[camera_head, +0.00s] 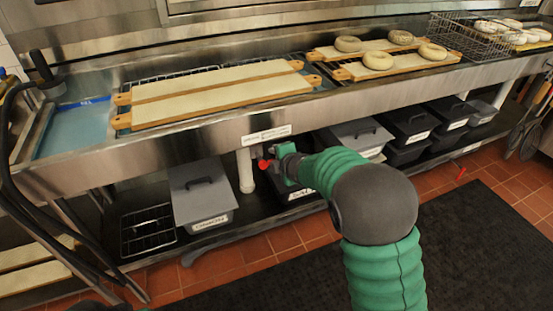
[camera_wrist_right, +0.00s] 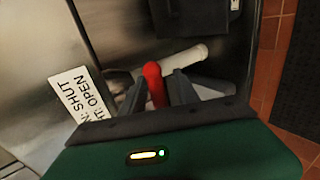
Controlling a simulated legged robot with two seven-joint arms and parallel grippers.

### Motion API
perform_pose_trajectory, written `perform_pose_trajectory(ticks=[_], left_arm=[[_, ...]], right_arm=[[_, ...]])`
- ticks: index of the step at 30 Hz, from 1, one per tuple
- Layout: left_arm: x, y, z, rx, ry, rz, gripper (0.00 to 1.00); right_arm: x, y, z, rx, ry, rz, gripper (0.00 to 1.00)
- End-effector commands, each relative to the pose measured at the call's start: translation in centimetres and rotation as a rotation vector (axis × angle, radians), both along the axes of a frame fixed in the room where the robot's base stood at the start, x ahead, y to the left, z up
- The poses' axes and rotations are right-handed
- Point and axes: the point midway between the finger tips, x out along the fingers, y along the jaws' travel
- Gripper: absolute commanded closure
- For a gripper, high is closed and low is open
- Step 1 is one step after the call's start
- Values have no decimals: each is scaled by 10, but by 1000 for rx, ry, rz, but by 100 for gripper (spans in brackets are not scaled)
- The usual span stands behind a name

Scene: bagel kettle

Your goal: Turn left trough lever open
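The red lever (camera_head: 265,164) is on the pipework under the trough's front edge, near a white vertical pipe (camera_head: 246,170). In the right wrist view the red lever (camera_wrist_right: 154,84) stands between the two dark fingers of my right gripper (camera_wrist_right: 158,88). The fingers are spread, with a small gap showing on the lever's right side; contact on the left side is unclear. In the head view my right gripper (camera_head: 279,162) is at the lever, partly hidden by its own green arm. A label (camera_wrist_right: 82,95) reading SHUT and OPEN is beside the lever. My left gripper does not show.
The steel trough (camera_head: 150,148) runs above, holding long boards (camera_head: 220,92) and bagels (camera_head: 377,60). Lidded bins (camera_head: 202,192) stand on the lower shelf on both sides of the pipe. Black hoses (camera_head: 12,170) hang at left. A dark mat (camera_head: 480,225) covers the tiled floor.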

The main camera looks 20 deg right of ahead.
Motion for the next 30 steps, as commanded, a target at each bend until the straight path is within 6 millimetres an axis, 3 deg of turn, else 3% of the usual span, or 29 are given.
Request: perform_pose_trajectory(ticks=[7, 11, 24, 30], left_arm=[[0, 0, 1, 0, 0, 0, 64], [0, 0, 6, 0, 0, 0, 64], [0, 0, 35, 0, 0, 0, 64], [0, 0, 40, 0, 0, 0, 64]], right_arm=[[-2, -1, 2, 0, -1, -2, 63], [-15, -1, 14, 1, -3, -3, 63], [-116, -3, 82, 2, -3, -2, 63], [-137, -3, 93, -1, 1, -1, 63]])
